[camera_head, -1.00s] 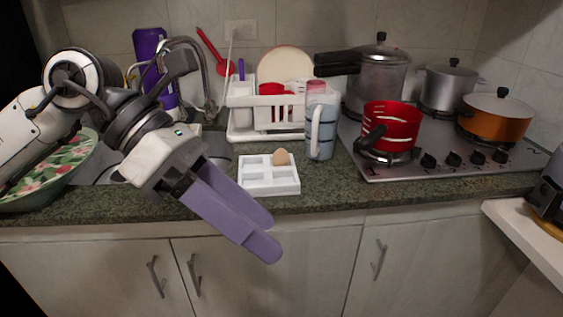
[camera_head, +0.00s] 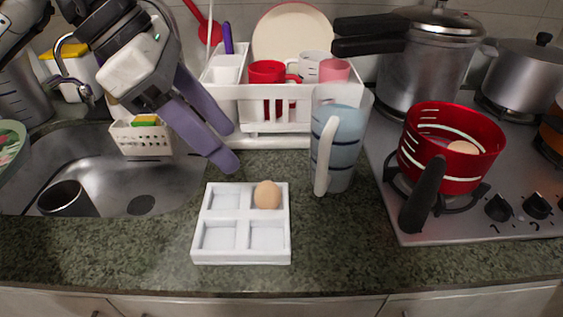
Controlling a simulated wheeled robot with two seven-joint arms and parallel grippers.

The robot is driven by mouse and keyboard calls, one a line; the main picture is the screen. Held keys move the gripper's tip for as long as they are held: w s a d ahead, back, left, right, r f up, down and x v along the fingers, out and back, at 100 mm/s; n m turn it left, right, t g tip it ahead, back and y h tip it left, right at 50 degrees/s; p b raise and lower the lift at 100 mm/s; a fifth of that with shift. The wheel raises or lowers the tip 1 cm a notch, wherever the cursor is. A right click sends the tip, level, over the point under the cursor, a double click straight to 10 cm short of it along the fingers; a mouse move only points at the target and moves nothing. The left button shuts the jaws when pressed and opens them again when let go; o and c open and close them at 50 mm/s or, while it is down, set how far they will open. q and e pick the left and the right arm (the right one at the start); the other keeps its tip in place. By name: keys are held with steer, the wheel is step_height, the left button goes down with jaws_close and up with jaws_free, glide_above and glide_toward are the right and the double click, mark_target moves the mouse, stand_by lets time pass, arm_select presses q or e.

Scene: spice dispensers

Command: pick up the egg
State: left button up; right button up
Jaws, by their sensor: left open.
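A brown egg (camera_head: 267,195) sits in the back right compartment of a white four-part tray (camera_head: 242,257) on the counter. The tray's other compartments look empty. My left gripper (camera_head: 229,148) is open and empty, with its two purple fingers pointing down and right, behind and to the left of the egg. The fingers are apart from the egg. A second egg-like round thing (camera_head: 462,147) shows inside the red pot (camera_head: 452,160) on the stove. My right gripper is out of view.
A clear measuring jug (camera_head: 338,150) stands right of the tray. A white dish rack (camera_head: 289,112) with cups and a plate is behind. The sink (camera_head: 95,160) lies left, the stove (camera_head: 410,225) right. The counter in front of the tray is clear.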

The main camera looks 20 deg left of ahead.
mark_target(263, 184)
arm_select(q)
steer(key=x, duration=0.4)
steer(key=shift+s+d+f, duration=0.15)
steer(key=shift+s+d, duration=0.05)
steer(key=shift+s, duration=0.1)
steer(key=x, duration=0.5)
steer(key=shift+s+d, duration=0.2)
steer(key=shift+s, duration=0.15)
steer(key=shift+w+d+f, duration=0.15)
steer(key=shift+f, duration=0.1)
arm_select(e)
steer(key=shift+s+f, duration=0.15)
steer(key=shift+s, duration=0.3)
arm_select(q)
steer(key=c, duration=1.1)
steer(key=shift+r, duration=0.1)
steer(key=shift+c, duration=0.2)
